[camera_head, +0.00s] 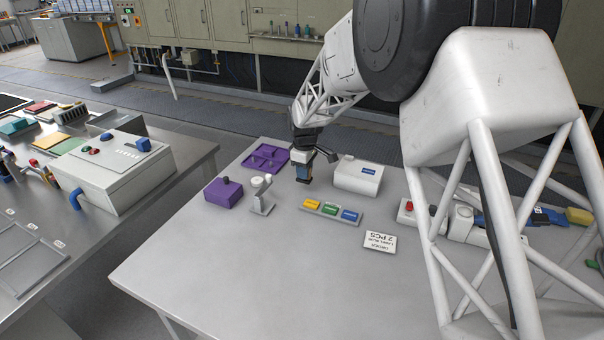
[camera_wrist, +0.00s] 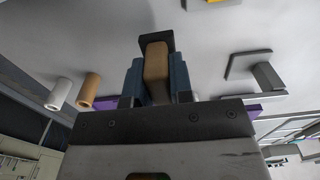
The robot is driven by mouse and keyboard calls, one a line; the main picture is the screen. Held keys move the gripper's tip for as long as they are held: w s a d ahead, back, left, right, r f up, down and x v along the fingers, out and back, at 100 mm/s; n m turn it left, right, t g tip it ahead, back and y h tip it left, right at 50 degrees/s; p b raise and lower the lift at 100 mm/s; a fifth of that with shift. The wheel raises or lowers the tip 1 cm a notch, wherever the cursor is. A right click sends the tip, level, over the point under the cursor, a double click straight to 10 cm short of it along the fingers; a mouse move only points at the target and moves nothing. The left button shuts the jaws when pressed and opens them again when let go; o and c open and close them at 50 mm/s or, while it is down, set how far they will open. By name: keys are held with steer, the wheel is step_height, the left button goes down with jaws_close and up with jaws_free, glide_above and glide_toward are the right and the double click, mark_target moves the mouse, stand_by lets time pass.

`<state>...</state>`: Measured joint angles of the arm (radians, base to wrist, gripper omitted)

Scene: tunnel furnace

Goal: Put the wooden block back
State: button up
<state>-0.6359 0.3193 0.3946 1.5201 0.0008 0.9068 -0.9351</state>
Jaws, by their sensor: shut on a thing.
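The wooden block (camera_wrist: 156,66) is a tan, narrow piece between the two blue fingers of my gripper (camera_wrist: 156,82) in the wrist view. My gripper is shut on it, with one finger on each side. A dark piece shows around the block's far end; I cannot tell what it is. In the head view my gripper (camera_head: 304,176) points down over the middle back of the grey table (camera_head: 205,265). The block is too small there to make out clearly, and I cannot tell whether it touches the table.
A purple compartment tray (camera_head: 282,151) lies behind left of my gripper. A purple box (camera_head: 222,194) and a white stand (camera_head: 262,203) stand left. A white box (camera_head: 358,178) is close right. A rack of coloured pieces (camera_head: 332,213) and a card (camera_head: 380,241) lie in front. The table's front left is clear.

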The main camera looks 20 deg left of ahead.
steer(key=shift+w+a+f, duration=0.1)
steer(key=shift+w+a, duration=0.5)
steer(key=shift+w, duration=0.25)
steer(key=shift+w+a+f, duration=0.1)
steer(key=shift+w+a, duration=0.45)
steer(key=shift+w, duration=0.25)
steer(key=shift+f, duration=0.1)
steer(key=shift+f, duration=1.65)
steer(key=shift+f, duration=0.1)
steer(key=o, duration=0.8)
step_height(320, 180, up, 12)
steer(key=shift+r, duration=0.15)
